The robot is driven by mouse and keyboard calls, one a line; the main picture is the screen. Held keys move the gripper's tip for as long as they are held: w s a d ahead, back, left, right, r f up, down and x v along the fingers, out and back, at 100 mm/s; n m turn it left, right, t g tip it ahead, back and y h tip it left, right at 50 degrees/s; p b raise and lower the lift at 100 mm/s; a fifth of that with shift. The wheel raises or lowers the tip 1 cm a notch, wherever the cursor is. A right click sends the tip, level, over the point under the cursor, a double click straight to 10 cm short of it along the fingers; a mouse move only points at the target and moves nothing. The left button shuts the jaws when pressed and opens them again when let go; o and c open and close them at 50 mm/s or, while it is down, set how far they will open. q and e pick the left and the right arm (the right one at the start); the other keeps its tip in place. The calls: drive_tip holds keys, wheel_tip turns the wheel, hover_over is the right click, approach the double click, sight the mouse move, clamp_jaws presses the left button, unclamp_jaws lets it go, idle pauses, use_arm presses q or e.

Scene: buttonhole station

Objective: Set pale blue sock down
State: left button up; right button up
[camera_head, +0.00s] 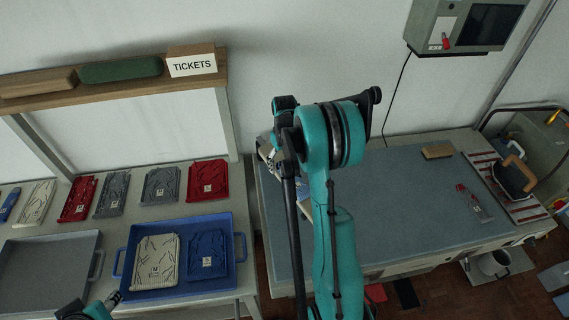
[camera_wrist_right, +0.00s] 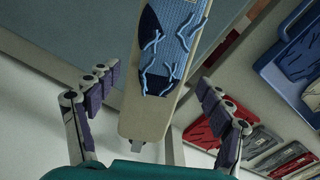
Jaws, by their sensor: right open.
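The pale blue sock (camera_wrist_right: 182,28) shows in the right wrist view. My right gripper (camera_wrist_right: 158,78) is open. Its fingers stand to either side of the board, apart from the sock. In the head view my right arm hides most of the sock and board. My left gripper (camera_head: 108,303) is at the bottom left edge of the head view, partly cut off; its jaw state is unclear.
A blue tray (camera_head: 237,222) with a cream and a navy folded piece stands left, beside a grey tray (camera_head: 48,238). Several folded pieces line the back. The grey-blue worktop (camera_head: 400,210) is mostly clear, with a brush-like block (camera_head: 437,152) and an iron (camera_head: 513,178) at right.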

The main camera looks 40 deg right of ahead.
wheel_tip(320, 180, up, 11)
drive_tip(key=p, duration=0.1)
drive_tip(key=s+a+r+t, duration=0.1)
drive_tip(key=s+a+r, duration=0.25)
drive_tip(key=a, duration=0.35)
drive_tip(key=s+a+r+t, duration=0.2)
drive_tip(key=a+r, duration=0.2)
drive_tip(key=a, duration=0.3)
drive_tip(key=s+a+f+n+t, duration=0.1)
drive_tip(key=s+a+t, duration=0.3)
drive_tip(key=s+a, duration=0.8)
drive_tip(key=shift+a+f, duration=0.35)
drive_tip(key=shift+f, duration=0.15)
wheel_tip(320, 180, down, 16)
drive_tip(key=b, duration=1.6)
drive_tip(key=shift+f, duration=0.25)
